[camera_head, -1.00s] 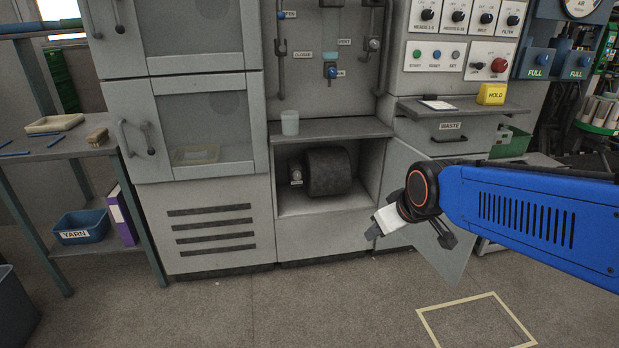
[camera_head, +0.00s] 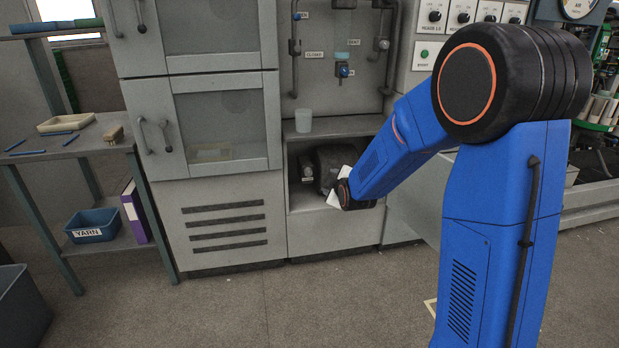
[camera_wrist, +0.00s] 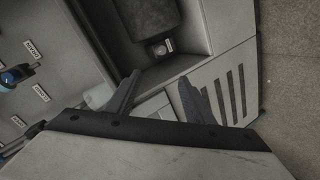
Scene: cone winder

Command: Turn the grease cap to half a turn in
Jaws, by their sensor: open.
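The grease cap appears to be the small pale round fitting (camera_head: 307,173) at the left of the dark drum (camera_head: 332,165), inside the open recess of the machine. In the wrist view the pale fitting (camera_wrist: 160,49) sits beside a small label, below the dark drum (camera_wrist: 150,18). My gripper (camera_wrist: 158,92) is open, its two dark fingers spread with nothing between them. The fingers are short of the fitting and apart from it. In the head view my wrist covers the recess's right part, and the fingers are hidden.
A pale cup (camera_head: 303,120) stands on the shelf above the recess; it also shows by a finger in the wrist view (camera_wrist: 98,97). Pipes and valves (camera_head: 342,70) are above. A cabinet (camera_head: 222,120) with handles stands left. The floor in front is clear.

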